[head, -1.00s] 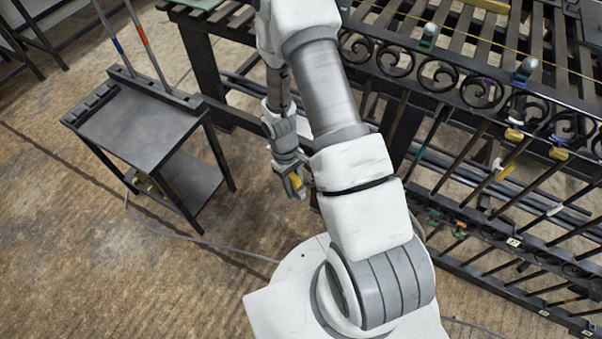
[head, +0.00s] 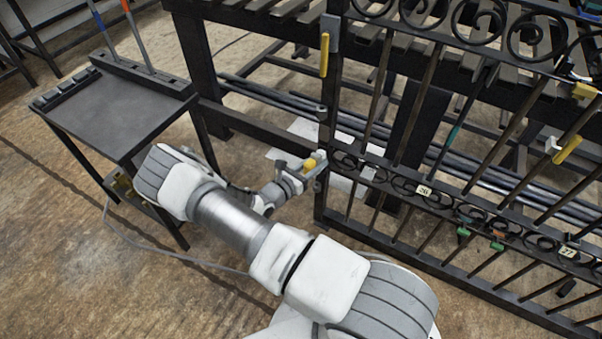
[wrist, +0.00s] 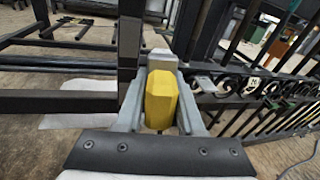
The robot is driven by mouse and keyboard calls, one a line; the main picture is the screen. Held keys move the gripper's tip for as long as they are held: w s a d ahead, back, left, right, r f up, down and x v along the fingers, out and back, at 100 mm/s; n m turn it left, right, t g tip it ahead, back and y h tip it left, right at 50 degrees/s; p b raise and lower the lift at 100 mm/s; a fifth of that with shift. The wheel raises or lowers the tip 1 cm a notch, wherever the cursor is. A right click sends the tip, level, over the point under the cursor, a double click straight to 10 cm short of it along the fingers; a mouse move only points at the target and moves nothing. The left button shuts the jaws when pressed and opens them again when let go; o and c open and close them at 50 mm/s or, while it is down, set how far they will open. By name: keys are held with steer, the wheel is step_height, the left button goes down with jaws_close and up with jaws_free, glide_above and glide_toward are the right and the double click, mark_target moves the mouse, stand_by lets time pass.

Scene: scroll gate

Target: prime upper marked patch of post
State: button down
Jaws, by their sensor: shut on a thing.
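The dark gate post (head: 324,125) stands upright at the left end of the scrollwork gate. In the wrist view the post (wrist: 130,40) rises just left of the tool. Whether the tool touches the post cannot be told.
A dark side table (head: 110,105) with rods standing in its back rack is at the left. The gate (head: 440,190), with scrolls and number tags, fills the right. A slatted bench (head: 250,30) stands behind. White sheets (head: 310,135) lie on the floor. Open floor is at lower left.

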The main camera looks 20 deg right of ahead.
steer(key=w+d+f+n+t+b, duration=0.1)
steer(key=w+t, duration=0.1)
steer(key=w, duration=0.2)
steer(key=w+f+n+t+y+b, duration=0.1)
steer(key=w+t+b, duration=0.1)
steer(key=w, duration=0.2)
steer(key=shift+d+n+b, duration=0.3)
steer(key=shift+d, duration=0.1)
steer(key=shift+x, duration=1)
stand_by(0.5)
